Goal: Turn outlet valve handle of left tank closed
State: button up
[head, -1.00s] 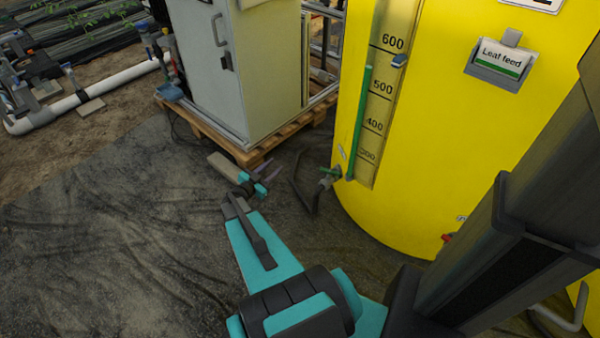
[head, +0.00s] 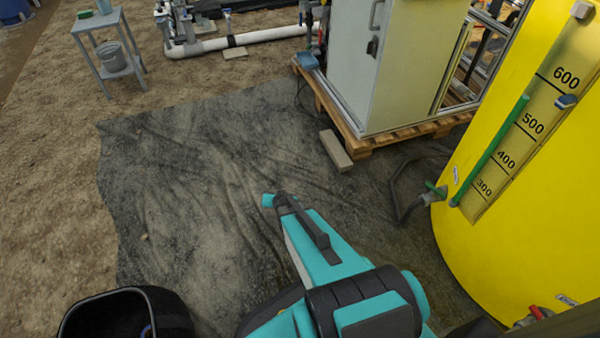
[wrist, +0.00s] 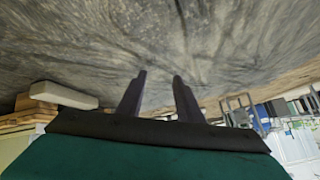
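A yellow tank (head: 520,220) with a level scale and green sight tube stands at the right of the head view. A small valve with a green handle (head: 436,188) sits on its left side at the tube's foot. A red handle (head: 536,312) shows low on the tank at the bottom edge, partly cut off, beside a small label. I cannot tell from its angle whether that valve is open. My gripper (wrist: 158,74) shows in the wrist view with its two dark fingers apart and nothing between them. It points at ground mat, away from the tank.
A grey cabinet (head: 350,65) stands on a wooden pallet (head: 400,138) at the back. A pale block (head: 336,151) lies on the dark mat (head: 190,180). A grey stand (head: 110,55) with a bucket is at far left. The mat left of my arm is mostly clear.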

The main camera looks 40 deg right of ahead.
jog(key=s+a+f+n+g+y, duration=0.2)
jog(key=s+a+g, duration=0.1)
jog(key=s+a, duration=0.4)
jog(key=s+a+f+n+g+y, duration=0.25)
jog(key=s+a, duration=0.25)
jog(key=a, duration=0.3)
jog(key=s+a+r+n+g+h, duration=0.1)
jog(key=s+g, duration=0.3)
jog(key=s, duration=0.7)
jog(key=s+a+r+n+g+h, duration=0.1)
jog(key=s+g, duration=0.3)
jog(key=s, duration=0.7)
jog(key=shift+a+r+n, duration=0.2)
jog(key=shift+a+n, duration=0.25)
jog(key=shift+a, duration=0.3)
jog(key=shift+c, duration=0.2)
